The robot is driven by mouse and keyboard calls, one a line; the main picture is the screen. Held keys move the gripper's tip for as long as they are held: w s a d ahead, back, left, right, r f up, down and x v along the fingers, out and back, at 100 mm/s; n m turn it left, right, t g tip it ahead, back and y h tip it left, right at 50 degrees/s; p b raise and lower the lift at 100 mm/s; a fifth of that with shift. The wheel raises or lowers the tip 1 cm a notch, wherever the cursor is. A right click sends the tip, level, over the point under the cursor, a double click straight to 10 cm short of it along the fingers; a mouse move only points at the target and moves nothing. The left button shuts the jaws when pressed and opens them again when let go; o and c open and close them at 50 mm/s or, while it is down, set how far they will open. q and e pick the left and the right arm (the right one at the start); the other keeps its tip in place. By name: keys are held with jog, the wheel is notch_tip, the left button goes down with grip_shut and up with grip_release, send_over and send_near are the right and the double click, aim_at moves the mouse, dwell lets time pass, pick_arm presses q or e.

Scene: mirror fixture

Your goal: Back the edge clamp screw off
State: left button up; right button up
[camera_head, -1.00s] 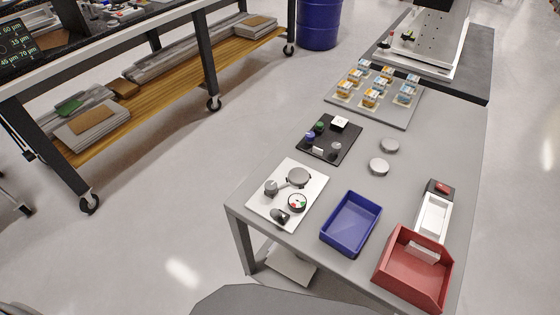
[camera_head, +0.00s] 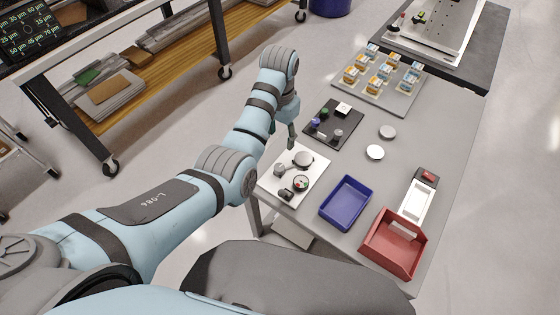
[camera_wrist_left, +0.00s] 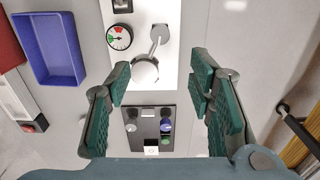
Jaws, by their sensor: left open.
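The white fixture plate (camera_head: 318,174) lies on the grey table. It carries a round grey disc (camera_head: 303,158), a grey knob (camera_head: 280,170), a red-green dial (camera_head: 301,183) and a black knob (camera_head: 286,195). I cannot tell for sure which part is the edge clamp screw. My left gripper (camera_head: 291,140) is above the plate's far edge, pointing down. In the left wrist view its green-padded fingers (camera_wrist_left: 161,82) are wide apart with nothing between them in grip. The disc (camera_wrist_left: 145,72) and the grey knob (camera_wrist_left: 159,32) show beyond the fingertips. My right gripper is not in view.
A black plate (camera_head: 345,133) with small knobs lies behind the white plate. A blue tray (camera_head: 346,203), a red bin (camera_head: 394,245) and two pale discs (camera_head: 375,152) stand to the right. A grey board (camera_head: 378,96) with several small packs is farther back.

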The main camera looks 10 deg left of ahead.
aim_at(280, 167)
pick_arm(q)
notch_tip(280, 167, down, 14)
jog(key=b, duration=0.4)
grip_shut()
